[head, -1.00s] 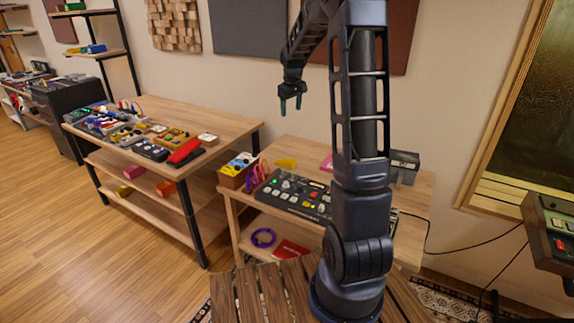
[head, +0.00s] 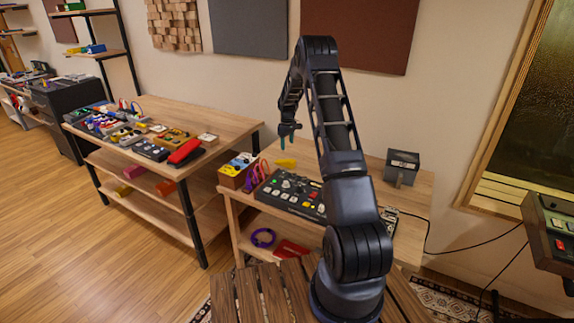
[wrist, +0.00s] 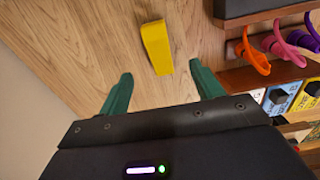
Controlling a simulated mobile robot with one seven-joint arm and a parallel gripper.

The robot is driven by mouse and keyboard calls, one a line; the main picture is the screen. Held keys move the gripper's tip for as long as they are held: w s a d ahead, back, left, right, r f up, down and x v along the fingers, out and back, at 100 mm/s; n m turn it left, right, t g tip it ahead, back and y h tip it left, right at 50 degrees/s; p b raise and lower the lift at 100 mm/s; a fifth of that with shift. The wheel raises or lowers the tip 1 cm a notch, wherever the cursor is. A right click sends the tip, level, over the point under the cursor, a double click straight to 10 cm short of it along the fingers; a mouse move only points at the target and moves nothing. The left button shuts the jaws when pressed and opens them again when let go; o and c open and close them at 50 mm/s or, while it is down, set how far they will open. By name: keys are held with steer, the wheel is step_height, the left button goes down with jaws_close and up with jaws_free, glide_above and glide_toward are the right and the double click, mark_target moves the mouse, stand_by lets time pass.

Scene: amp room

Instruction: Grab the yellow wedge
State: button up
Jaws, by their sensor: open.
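The yellow wedge (head: 285,163) lies on the wooden table near the wall, behind the black control panel. In the wrist view the wedge (wrist: 157,46) lies on bare wood, ahead of the gap between the fingertips. My gripper (head: 287,142) hangs above the table with its fingers pointing down, above the wedge. Its two green fingers (wrist: 160,82) are apart with nothing between them.
The black control panel (head: 283,199) stands in front of the wedge. Orange and purple cables (wrist: 276,43) hang on a rack beside colourful boxes (head: 236,168). A dark grey box (head: 402,166) stands at the table's right. Bare wood surrounds the wedge.

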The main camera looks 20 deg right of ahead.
mark_target(287, 160)
steer(key=f, duration=1.1)
steer(key=shift+w+f, duration=0.35)
steer(key=shift+f, duration=0.05)
steer(key=c, duration=1.1)
steer(key=shift+r, duration=0.1)
